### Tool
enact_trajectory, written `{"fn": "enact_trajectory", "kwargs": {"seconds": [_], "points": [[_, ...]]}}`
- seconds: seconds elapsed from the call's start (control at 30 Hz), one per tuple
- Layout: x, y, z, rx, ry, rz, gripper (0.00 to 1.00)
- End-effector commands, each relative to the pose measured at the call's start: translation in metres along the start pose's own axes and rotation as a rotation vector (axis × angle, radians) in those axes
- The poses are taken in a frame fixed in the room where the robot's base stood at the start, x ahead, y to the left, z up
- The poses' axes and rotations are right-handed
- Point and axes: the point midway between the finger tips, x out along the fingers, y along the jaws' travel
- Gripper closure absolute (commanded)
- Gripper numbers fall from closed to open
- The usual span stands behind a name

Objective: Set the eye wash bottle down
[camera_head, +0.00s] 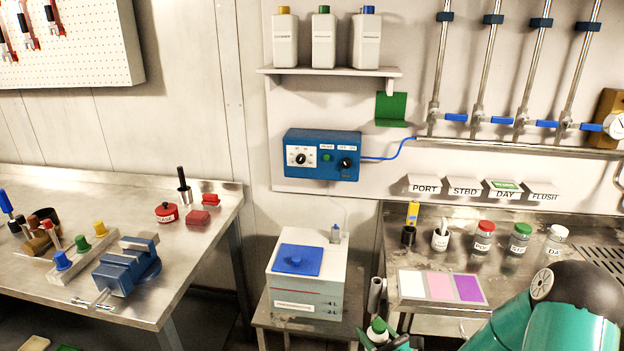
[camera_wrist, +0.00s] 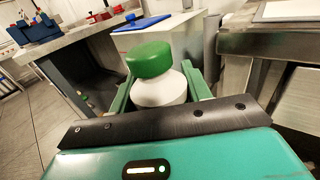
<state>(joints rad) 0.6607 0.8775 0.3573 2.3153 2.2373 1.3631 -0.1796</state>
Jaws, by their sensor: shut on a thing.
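The eye wash bottle (camera_wrist: 158,88) is white with a green cap. In the wrist view it stands between the two green fingers of my gripper (camera_wrist: 160,95), which is shut on it. In the head view the bottle's green cap (camera_head: 378,326) shows at the bottom edge, with my gripper (camera_head: 380,338) around it. The bottle is held in the air in front of the gap between the white box and the right-hand bench. Its lower part is hidden in both views.
A white box with a blue lid (camera_head: 297,258) stands on a low stand. The right steel bench (camera_head: 400,222) carries a colour card (camera_head: 441,287) and several labelled jars. The left steel bench (camera_head: 130,195) holds a blue vise (camera_head: 127,264) and tools. A shelf (camera_head: 330,71) holds three bottles.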

Motion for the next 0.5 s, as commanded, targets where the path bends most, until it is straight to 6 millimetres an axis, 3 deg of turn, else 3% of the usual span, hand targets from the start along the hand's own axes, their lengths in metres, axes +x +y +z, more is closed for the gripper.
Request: {"fn": "enact_trajectory", "kwargs": {"seconds": [0.3,0.5], "points": [[0.002,0.0,0.001,-0.001,-0.004,-0.009,0.8],[0.015,-0.004,-0.013,0.005,-0.002,-0.132,0.8]]}}
